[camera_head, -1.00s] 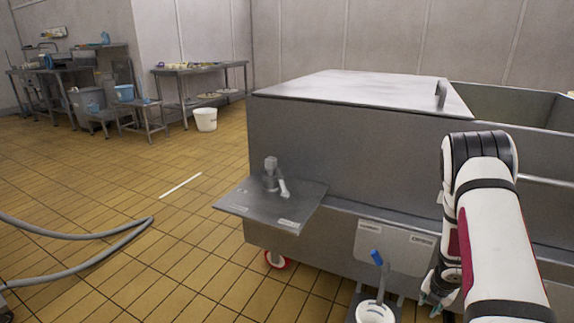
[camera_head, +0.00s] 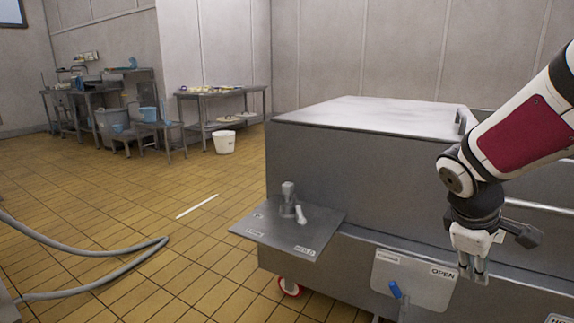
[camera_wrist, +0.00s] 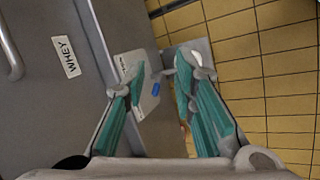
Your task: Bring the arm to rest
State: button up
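My arm (camera_head: 520,125) reaches in from the right edge of the head view. It bends at a dark joint, and my gripper (camera_head: 473,270) hangs down in front of the steel vat's side. In the wrist view my gripper (camera_wrist: 157,72) shows two teal-lined fingers standing apart with nothing between their tips. A blue handle (camera_wrist: 155,89) and a plate (camera_wrist: 133,66) show beyond the fingers. The gripper looks clear of the vat, though the exact gap is hard to tell.
The steel vat (camera_head: 355,165) fills the right side. A small shelf with a valve (camera_head: 288,200) sticks out from it, and a plate marked OPEN (camera_head: 425,290) is on its side. A hose (camera_head: 90,250) lies on the left floor.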

jog(key=s+a+r+m+g+y, duration=0.1)
jog(key=s+a+r+m+y, duration=0.2)
jog(key=s+a, duration=0.8)
jog(key=s+a+m+g+y, duration=0.15)
jog(key=s+a+m, duration=0.25)
jog(key=s+a, duration=0.75)
jog(key=s+d+r+t+p, duration=0.1)
jog(key=r+t+p, duration=0.1)
jog(key=r+p, duration=1.3)
jog(key=s+d+r+t+p, duration=0.1)
jog(key=d+r+t+p, duration=0.1)
jog(key=r+p, duration=1.3)
jog(key=shift+s+r+t+y, duration=0.2)
jog(key=shift+r+t+y, duration=0.25)
jog(key=shift+r, duration=0.4)
